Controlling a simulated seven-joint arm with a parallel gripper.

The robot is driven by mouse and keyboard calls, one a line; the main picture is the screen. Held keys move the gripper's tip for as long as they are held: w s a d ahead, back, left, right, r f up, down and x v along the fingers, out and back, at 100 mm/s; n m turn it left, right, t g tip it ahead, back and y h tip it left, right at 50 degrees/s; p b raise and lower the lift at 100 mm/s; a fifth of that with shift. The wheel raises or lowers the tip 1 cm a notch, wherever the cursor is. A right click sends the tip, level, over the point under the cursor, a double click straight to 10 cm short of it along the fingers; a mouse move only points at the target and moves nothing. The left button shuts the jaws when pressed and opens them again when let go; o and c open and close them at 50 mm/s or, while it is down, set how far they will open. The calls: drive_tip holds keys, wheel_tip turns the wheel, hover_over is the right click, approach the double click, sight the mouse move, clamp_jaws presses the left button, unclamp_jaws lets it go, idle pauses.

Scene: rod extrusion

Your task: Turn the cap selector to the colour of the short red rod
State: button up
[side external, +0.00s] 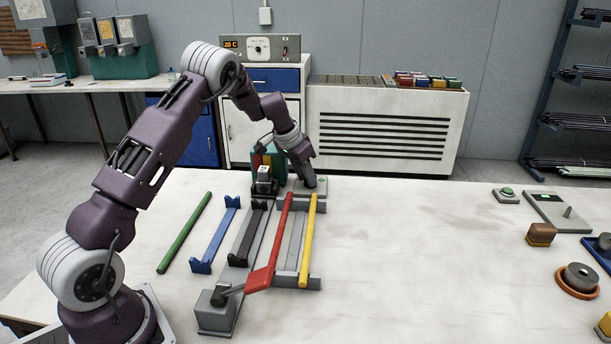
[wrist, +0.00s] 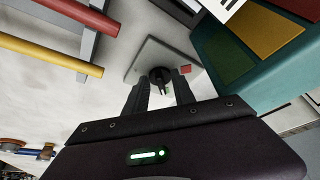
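The cap selector is a grey plate (wrist: 150,52) with a dark knob (wrist: 160,74) in the wrist view; a red mark (wrist: 185,69) sits beside the knob and a small green mark is partly hidden below it. My gripper (wrist: 160,88) is open, its two fingers apart with the knob in line between their tips; I cannot tell whether they touch it. In the side view my gripper (side external: 311,185) is low over the far side of the table and hides most of the selector. A red rod (side external: 283,230) lies on a grey rack (side external: 295,281) beside a yellow rod (side external: 308,240).
A teal box (wrist: 207,42) with coloured panels stands close beside my gripper. A green rod (side external: 185,232), a blue cradle (side external: 216,236) and a dark cradle (side external: 247,236) lie left of the rack. A grey block (side external: 216,314) with a red-handled lever stands in front. The table's centre right is clear.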

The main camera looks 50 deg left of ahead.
clamp_jaws()
drive_tip(key=shift+n, duration=0.3)
drive_tip(key=n, duration=0.1)
drive_tip(key=n+y, duration=0.1)
drive_tip(key=shift+d+n, duration=0.3)
drive_tip(key=shift+n, duration=0.1)
drive_tip(key=n, duration=0.1)
drive_tip(key=n+y, duration=0.1)
drive_tip(key=n+g, duration=0.1)
drive_tip(key=shift+w+d+n+y, duration=0.15)
drive_tip(key=shift+d+n+y, duration=0.1)
drive_tip(key=shift+n+y, duration=0.05)
drive_tip(key=n, duration=0.1)
drive_tip(key=n+g+y, duration=0.1)
drive_tip(key=n, duration=0.3)
drive_tip(key=shift+w+d+g, duration=0.25)
drive_tip(key=shift+w+g, duration=0.05)
drive_tip(key=shift+w, duration=0.05)
drive_tip(key=n, duration=0.2)
drive_tip(key=n+g, duration=0.1)
drive_tip(key=n, duration=0.1)
drive_tip(key=n+g, duration=0.1)
drive_tip(key=shift+w+d+n+y, duration=0.1)
drive_tip(key=shift+w+n+y, duration=0.25)
drive_tip(key=shift+n+y, duration=0.05)
